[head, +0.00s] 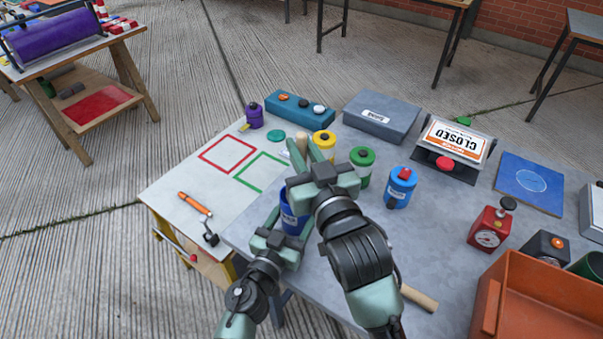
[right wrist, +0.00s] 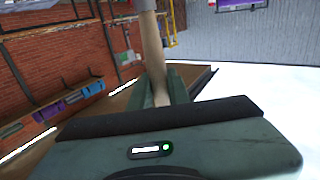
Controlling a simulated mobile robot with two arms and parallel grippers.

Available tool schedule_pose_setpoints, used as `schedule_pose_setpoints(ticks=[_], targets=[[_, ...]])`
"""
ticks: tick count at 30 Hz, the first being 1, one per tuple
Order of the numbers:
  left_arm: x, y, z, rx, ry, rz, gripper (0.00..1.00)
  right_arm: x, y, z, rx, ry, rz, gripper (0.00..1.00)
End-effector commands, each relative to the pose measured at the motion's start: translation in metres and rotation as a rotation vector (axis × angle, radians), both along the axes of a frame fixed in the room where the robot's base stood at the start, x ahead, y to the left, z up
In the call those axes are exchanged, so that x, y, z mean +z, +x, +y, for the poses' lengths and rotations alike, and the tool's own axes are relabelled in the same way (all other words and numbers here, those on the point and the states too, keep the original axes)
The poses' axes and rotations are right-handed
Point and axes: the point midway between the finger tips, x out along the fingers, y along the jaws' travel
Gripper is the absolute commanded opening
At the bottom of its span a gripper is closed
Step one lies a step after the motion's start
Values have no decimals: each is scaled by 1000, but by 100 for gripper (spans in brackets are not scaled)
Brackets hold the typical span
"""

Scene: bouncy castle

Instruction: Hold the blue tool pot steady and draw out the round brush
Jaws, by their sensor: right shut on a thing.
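The blue tool pot (head: 292,220) stands upright near the table's front edge, partly covered by my arms. My left gripper (head: 288,222) has one finger on each side of the pot and is closed around it. My right gripper (head: 313,150) is above and behind the pot, shut on a pale wooden handle (head: 301,145), which I take for the round brush's. The handle also shows in the right wrist view (right wrist: 153,50), rising from between the fingers. The brush's head is hidden, so I cannot tell whether it is in the pot.
Yellow (head: 324,145), green (head: 362,165) and blue-red (head: 400,187) pots stand behind and right of my right gripper. An orange-handled tool (head: 195,203) lies left. An orange crate (head: 540,300) fills the front right. The outlined squares (head: 227,154) at left are clear.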

Motion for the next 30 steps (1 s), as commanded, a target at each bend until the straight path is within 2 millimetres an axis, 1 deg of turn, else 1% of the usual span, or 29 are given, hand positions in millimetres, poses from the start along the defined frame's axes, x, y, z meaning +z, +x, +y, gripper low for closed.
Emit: schedule_pose_setpoints(ticks=[1, 3, 6, 9, 13, 21, 22, 23, 24, 30], targets=[[0, 0, 0, -1, 0, 0, 6, 17, -1, 1, 2, 5, -8, 0], [0, 0, 0, 0, 0, 0, 6, 32, 0, 0, 1, 4, -7, 0], [0, 0, 0, 0, 0, 0, 6, 49, 0, 0, 1, 4, -5, 0], [0, 0, 0, 0, 0, 0, 6, 60, 0, 0, 1, 3, -2, 0], [0, 0, 0, 0, 0, 0, 6, 68, 0, 0, 1, 2, 0, 0], [0, 0, 0, 0, 0, 0, 6, 68, 0, 0, 1, 1, 1, 0], [0, 0, 0, 0, 0, 0, 68, 68, 0, 0, 1, 1, 1, 0], [0, 0, 0, 0, 0, 0, 77, 68, 0, 0, 1, 1, 1, 0], [0, 0, 0, 0, 0, 0, 88, 68, 0, 0, 1, 1, 1, 0], [0, 0, 0, 0, 0, 0, 88, 68, 0, 0, 1, 1, 1, 0]])
